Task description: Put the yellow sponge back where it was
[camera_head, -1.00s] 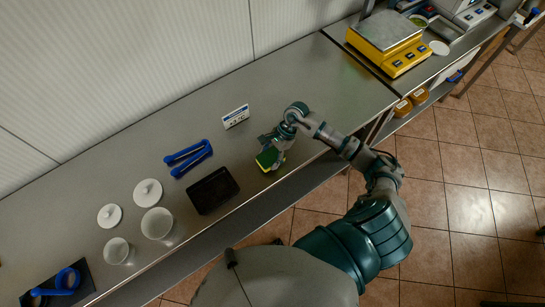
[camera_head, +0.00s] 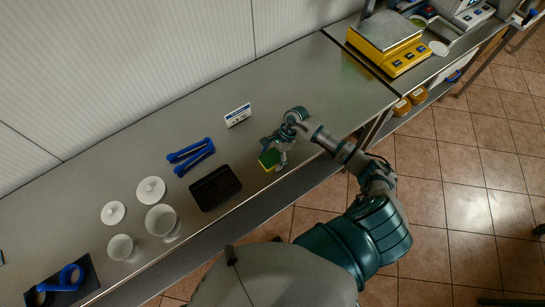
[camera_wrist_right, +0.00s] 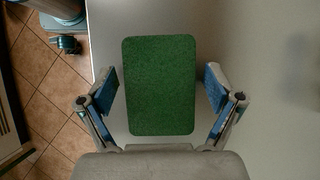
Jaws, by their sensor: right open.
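The yellow sponge (camera_head: 269,159), with a green scouring side, is on the steel counter to the right of the black tray (camera_head: 216,187). My right gripper (camera_head: 277,155) is right at it, partly covering it in the head view. In the wrist view the sponge (camera_wrist_right: 160,85) shows its green face, lying between the two spread fingers of my right gripper (camera_wrist_right: 161,88). A gap shows on both sides, so the fingers are open and apart from it. The sponge's yellow part is hidden in the wrist view. My left gripper is not in view.
A yellow scale (camera_head: 388,44) is at the back right. The counter's front edge is close to the sponge.

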